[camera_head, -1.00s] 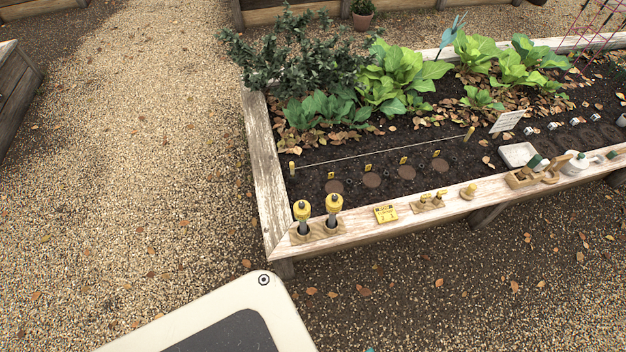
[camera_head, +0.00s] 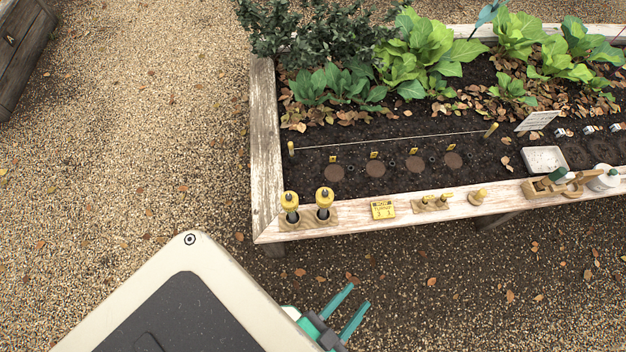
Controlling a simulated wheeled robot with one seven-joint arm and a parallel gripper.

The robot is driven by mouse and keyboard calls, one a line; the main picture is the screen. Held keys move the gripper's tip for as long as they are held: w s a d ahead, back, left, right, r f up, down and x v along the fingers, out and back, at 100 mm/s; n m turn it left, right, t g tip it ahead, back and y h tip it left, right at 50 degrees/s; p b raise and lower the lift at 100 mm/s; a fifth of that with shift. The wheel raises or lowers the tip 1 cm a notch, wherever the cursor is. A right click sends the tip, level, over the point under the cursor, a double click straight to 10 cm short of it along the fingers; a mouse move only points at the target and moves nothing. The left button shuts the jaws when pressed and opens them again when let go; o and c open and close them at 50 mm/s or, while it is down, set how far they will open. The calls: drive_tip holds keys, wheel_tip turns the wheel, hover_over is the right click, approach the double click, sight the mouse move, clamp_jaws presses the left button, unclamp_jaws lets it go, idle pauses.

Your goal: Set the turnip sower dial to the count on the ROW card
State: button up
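Two yellow-topped sowers (camera_head: 290,206) and (camera_head: 324,203) stand upright side by side in a wooden holder on the bed's front rim, near its left corner. Which one is the turnip sower, and their dial settings, are too small to tell. A yellow card (camera_head: 383,210) with dark print lies on the rim to their right; it looks like the ROW card, but I cannot read its count. My gripper (camera_head: 353,297) has two teal fingers spread apart, open and empty. It is over the gravel in front of the bed, below the card in the picture.
The rim also holds a wooden block with small yellow pegs (camera_head: 430,204), a yellow-tan knob (camera_head: 477,197) and a wooden tool caddy (camera_head: 553,187). A white tray (camera_head: 544,159) and a white sign (camera_head: 537,121) are in the soil.

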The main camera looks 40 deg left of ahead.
wheel_tip(320, 180, down, 11)
drive_tip(key=w+m+g, duration=0.2)
drive_tip(key=m, duration=0.1)
drive_tip(key=m+g+y, duration=1.2)
drive_tip(key=g+y, duration=0.1)
drive_tip(key=y, duration=0.5)
approach(328, 194)
drive_tip(key=a, duration=0.2)
drive_tip(key=a+f, duration=0.1)
drive_tip(key=a, duration=0.1)
drive_tip(key=shift+s+a, duration=0.1)
drive_tip(key=shift+r, duration=0.15)
drive_tip(key=shift+a, duration=0.45)
drive_tip(key=a, duration=0.9)
drive_tip(key=shift+s+a, duration=0.4)
drive_tip(key=shift+s, duration=0.05)
clamp_jaws()
